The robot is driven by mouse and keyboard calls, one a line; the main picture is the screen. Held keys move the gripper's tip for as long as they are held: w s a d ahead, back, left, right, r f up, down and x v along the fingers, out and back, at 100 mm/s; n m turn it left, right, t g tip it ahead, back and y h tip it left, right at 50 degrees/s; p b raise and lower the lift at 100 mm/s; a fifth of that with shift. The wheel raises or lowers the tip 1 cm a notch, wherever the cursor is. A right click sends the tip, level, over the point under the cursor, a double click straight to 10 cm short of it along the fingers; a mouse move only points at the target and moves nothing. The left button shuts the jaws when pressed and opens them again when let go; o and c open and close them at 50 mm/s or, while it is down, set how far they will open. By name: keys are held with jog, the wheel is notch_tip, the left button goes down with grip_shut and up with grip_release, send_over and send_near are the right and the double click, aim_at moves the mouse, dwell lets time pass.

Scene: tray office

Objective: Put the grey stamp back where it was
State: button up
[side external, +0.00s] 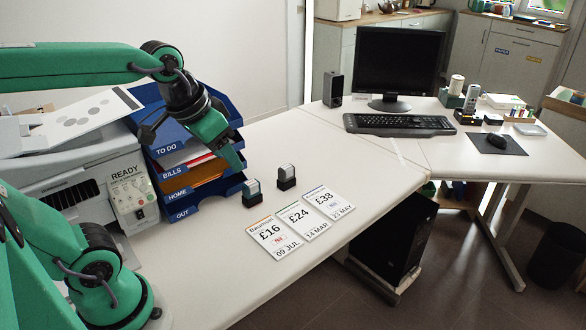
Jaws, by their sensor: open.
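Two small self-inking stamps stand upright on the white desk (310,254). The nearer stamp (251,194) has a dark body with a teal tint and stands just right of the letter tray. The other, a dark grey to black stamp (286,177), stands a little further right, apart from it. Which one is the grey stamp is hard to tell at this size. My gripper (230,156) is open and points down in front of the letter tray, above and left of the nearer stamp. Nothing shows in its jaws, though the gap between them is poorly visible.
A blue letter tray (186,215) with labelled levels stands left of the stamps, very close to my gripper. Three price cards (273,238) lie in front of the stamps. A printer (75,170) stands at far left. The desk behind the stamps is clear towards the keyboard (400,125).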

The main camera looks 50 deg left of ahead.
jog(key=shift+t, duration=0.4)
jog(key=shift+s+d+f, duration=0.2)
jog(key=shift+s+f, duration=0.15)
jog(key=shift+s, duration=0.45)
jog(key=shift+s+d+f, duration=0.15)
jog(key=shift+s+f, duration=0.25)
jog(key=shift+s, duration=0.35)
jog(key=shift+s+d+f, duration=0.2)
jog(key=shift+s+f, duration=0.15)
jog(key=shift+s, duration=0.45)
